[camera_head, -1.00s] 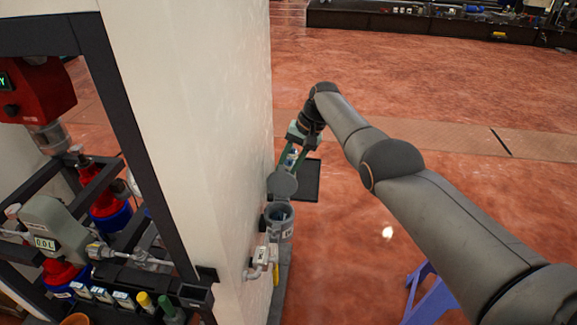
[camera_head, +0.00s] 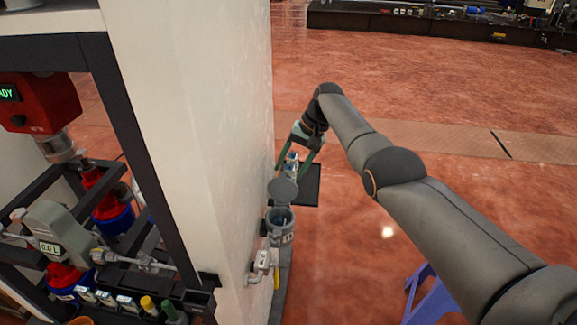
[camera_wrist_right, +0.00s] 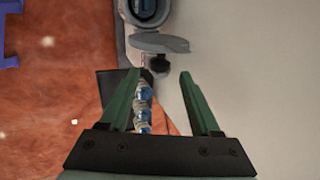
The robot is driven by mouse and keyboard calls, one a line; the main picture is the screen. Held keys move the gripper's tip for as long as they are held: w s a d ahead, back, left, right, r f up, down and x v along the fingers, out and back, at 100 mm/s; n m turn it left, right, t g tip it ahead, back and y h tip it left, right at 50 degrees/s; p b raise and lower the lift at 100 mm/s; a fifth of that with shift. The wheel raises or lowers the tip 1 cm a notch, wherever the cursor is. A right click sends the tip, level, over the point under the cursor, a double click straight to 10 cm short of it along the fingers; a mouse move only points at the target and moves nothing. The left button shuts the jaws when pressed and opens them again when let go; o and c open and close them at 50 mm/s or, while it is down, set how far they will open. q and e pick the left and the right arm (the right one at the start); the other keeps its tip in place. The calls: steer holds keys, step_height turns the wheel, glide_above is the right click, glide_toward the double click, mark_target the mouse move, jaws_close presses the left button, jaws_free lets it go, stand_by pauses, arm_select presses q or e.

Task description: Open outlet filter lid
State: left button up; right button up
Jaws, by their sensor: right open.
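The outlet filter (camera_head: 280,224) is a grey cylindrical housing beside the white wall, with its mouth uncovered. Its round grey lid (camera_head: 283,190) stands raised at the far side of the mouth. In the right wrist view the open housing (camera_wrist_right: 150,12) is at the top, and the lid (camera_wrist_right: 160,43) shows nearly edge-on below it. My right gripper (camera_head: 294,170) is just beyond the lid. Its green fingers (camera_wrist_right: 158,76) are apart, with nothing held between them and the lid ahead of the tips. My left gripper is not in view.
The white wall (camera_head: 205,130) runs close along the filter's left. A dark tray (camera_head: 311,185) with small blue-and-white items (camera_wrist_right: 143,108) lies beyond it. A metal valve (camera_head: 262,262) is nearer. A purple stand (camera_head: 432,292) is at lower right. Open red floor lies right.

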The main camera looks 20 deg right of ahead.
steer(key=p+v, duration=0.2)
steer(key=v, duration=0.8)
steer(key=shift+r, duration=0.2)
steer(key=shift+d, duration=0.1)
steer(key=shift+s+f, duration=0.1)
